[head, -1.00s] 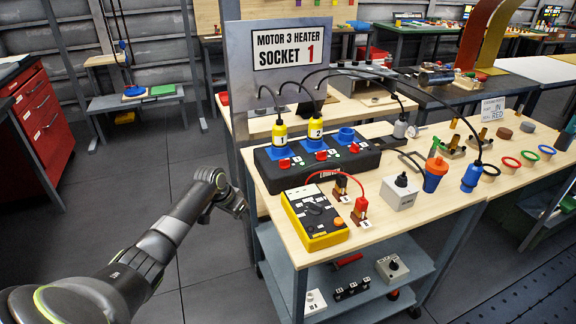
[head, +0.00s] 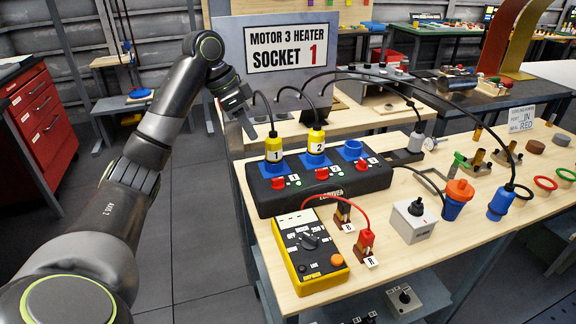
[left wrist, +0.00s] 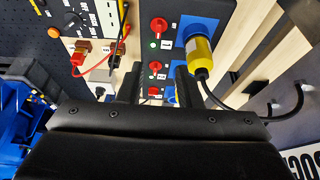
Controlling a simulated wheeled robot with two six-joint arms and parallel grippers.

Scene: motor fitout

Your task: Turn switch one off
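The black socket box (head: 315,188) carries a row of red switch knobs with green lights along its front. The knob by yellow plug 1 (head: 273,147) is the leftmost red knob (head: 278,183), taken as switch one; its green light (head: 294,179) appears lit. In the left wrist view, this red knob (left wrist: 159,25) shows near the top, beyond the fingertips. My left gripper (head: 248,118) is above and behind the box's left end, left of plug 1, apart from the knob. In the left wrist view, its fingers (left wrist: 158,75) are open and empty. My right gripper is out of view.
Yellow plug 2 (head: 316,139) and black cables rise from the box beside my gripper. A sign board (head: 285,58) stands behind. A yellow multimeter (head: 310,253) with a red lead and a grey switch box (head: 414,220) sit in front.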

